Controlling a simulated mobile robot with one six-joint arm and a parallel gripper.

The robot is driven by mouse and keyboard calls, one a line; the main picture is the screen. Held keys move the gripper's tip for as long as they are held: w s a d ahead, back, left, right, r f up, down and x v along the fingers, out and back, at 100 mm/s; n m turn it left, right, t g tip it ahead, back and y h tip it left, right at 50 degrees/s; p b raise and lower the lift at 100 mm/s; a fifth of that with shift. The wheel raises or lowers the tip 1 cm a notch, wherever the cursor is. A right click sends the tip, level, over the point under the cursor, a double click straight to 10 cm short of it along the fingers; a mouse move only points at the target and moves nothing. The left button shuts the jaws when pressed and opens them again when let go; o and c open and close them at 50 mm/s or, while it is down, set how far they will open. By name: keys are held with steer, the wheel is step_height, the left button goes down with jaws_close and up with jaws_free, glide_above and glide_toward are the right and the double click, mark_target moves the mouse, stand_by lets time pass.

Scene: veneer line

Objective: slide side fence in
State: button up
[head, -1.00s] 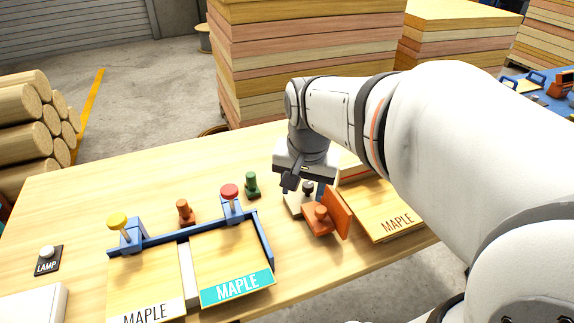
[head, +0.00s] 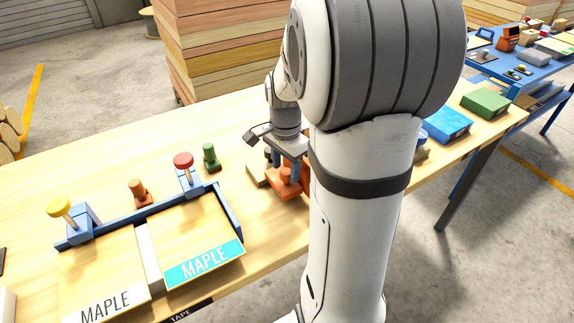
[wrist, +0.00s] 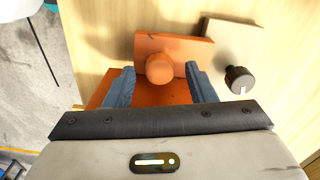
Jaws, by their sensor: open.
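The orange side fence (head: 283,190), an upright plate on a flat base with a round knob, stands on the table right of the blue frame (head: 150,212). My arm hides its right part in the head view. My gripper (head: 283,168) is over the fence, pointing down. In the wrist view my gripper (wrist: 159,70) is open, its blue fingers on either side of the orange knob (wrist: 160,68), with gaps to it. The fence's plate (wrist: 198,50) is just beyond the knob. I cannot tell the exact finger height.
A dark knob (wrist: 238,78) on a pale block is close to the right finger. The frame carries yellow (head: 59,207) and red (head: 183,160) topped clamps and holds maple sheets. Green (head: 209,156) and orange (head: 139,193) pegs stand behind it. Table between frame and fence is clear.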

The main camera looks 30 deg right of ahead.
steer(key=shift+f, duration=0.3)
jaws_close()
stand_by(0.4)
